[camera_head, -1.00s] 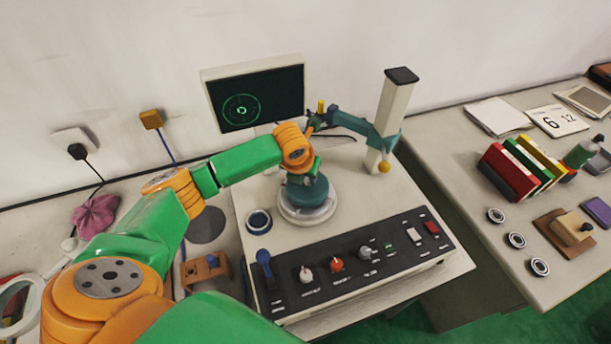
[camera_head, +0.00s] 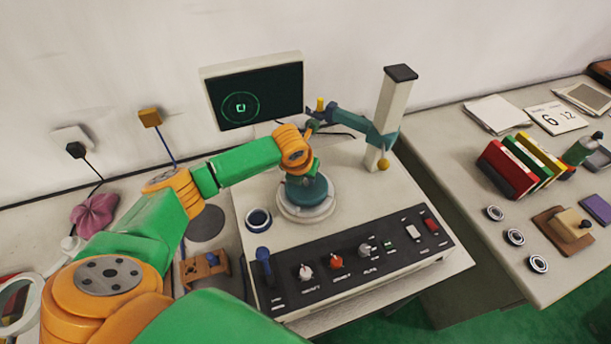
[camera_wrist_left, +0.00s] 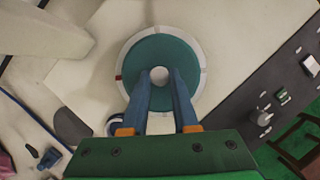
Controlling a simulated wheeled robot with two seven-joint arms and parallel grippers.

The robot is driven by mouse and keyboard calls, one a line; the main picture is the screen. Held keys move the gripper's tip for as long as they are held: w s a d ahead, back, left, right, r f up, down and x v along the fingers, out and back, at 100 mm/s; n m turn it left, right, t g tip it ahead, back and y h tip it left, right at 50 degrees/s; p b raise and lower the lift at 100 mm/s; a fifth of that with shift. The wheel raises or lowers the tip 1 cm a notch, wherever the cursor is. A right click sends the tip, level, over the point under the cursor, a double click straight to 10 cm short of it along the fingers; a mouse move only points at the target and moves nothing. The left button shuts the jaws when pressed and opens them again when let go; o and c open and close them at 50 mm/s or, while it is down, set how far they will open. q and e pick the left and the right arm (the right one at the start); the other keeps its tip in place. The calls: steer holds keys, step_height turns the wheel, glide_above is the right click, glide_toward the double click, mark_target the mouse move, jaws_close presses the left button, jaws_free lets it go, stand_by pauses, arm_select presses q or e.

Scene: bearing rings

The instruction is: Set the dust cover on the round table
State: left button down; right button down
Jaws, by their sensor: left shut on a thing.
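The dust cover (camera_head: 309,191) is a teal round cover with a pale knob (camera_wrist_left: 159,76) on top. It sits over the round table (camera_head: 307,215), a pale disc on the machine, whose pale rim shows all round the cover in the left wrist view (camera_wrist_left: 125,58). My left gripper (camera_wrist_left: 160,75) is shut on the knob, with its blue fingers on either side of it. In the head view the gripper (camera_head: 300,178) is above the cover and mostly hidden by its wrist. Whether the cover touches the table is hard to tell. My right gripper is not in view.
A control panel (camera_head: 360,262) with knobs runs along the machine's front. A dark ring (camera_head: 258,220) lies left of the round table. A post (camera_head: 392,110) with a teal arm stands behind right, and a monitor (camera_head: 254,92) behind. Several rings and binders occupy the right bench (camera_head: 470,150).

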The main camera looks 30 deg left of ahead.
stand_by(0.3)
arm_select(q)
steer(key=c, duration=0.6)
jaws_free()
steer(key=b+v, duration=0.1)
steer(key=v, duration=0.6)
steer(key=shift+s, duration=0.1)
